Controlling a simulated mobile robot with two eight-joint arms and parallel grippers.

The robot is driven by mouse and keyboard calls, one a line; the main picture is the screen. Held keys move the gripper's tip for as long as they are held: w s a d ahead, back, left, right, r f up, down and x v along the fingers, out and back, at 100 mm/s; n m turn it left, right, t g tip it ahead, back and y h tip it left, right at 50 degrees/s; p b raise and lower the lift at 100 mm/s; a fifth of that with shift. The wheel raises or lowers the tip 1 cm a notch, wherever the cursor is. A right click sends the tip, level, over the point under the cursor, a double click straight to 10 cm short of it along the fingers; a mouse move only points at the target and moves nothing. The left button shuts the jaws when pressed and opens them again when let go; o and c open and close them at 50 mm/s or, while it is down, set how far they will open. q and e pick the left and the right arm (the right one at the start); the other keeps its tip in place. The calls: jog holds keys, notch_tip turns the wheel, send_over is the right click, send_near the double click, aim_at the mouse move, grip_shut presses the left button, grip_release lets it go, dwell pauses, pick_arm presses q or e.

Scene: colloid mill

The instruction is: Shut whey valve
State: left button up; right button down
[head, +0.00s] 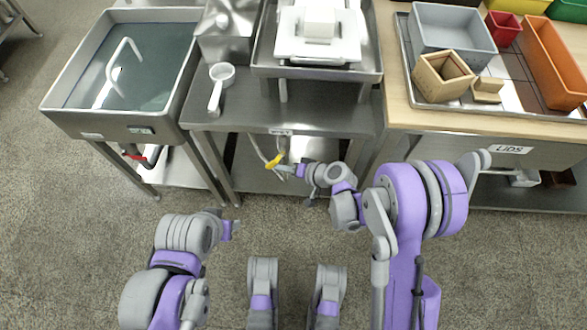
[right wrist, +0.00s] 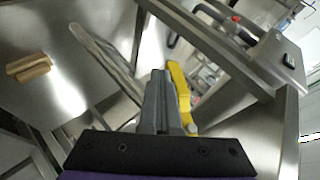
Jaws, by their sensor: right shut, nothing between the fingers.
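A yellow valve handle (head: 275,160) sits on a pale pipe under the middle steel table, below a small label on the table's front edge. In the right wrist view the yellow handle (right wrist: 180,92) stands upright, just right of my fingers. My right gripper (head: 286,169) is shut and empty, with its tips close beside the handle; its closed fingers (right wrist: 158,90) show in the right wrist view. I cannot tell whether they touch the handle. My left gripper (head: 230,229) is low over the floor, away from the valve, and its jaws are too small to judge.
A water-filled sink (head: 125,75) stands at the left, with a red-handled valve (head: 132,152) beneath it. Wooden boxes and coloured bins sit on the right bench. The floor in front is clear.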

aim_at(268, 165)
pick_arm(q)
jog(key=shift+w+d+f+b, duration=0.1)
jog(key=shift+f+b, duration=0.35)
jog(key=shift+f, duration=0.2)
pick_arm(e)
jog(key=shift+a+r, duration=0.35)
jog(key=shift+a, duration=0.55)
jog(key=shift+a+r, duration=0.3)
jog(key=shift+a, duration=0.65)
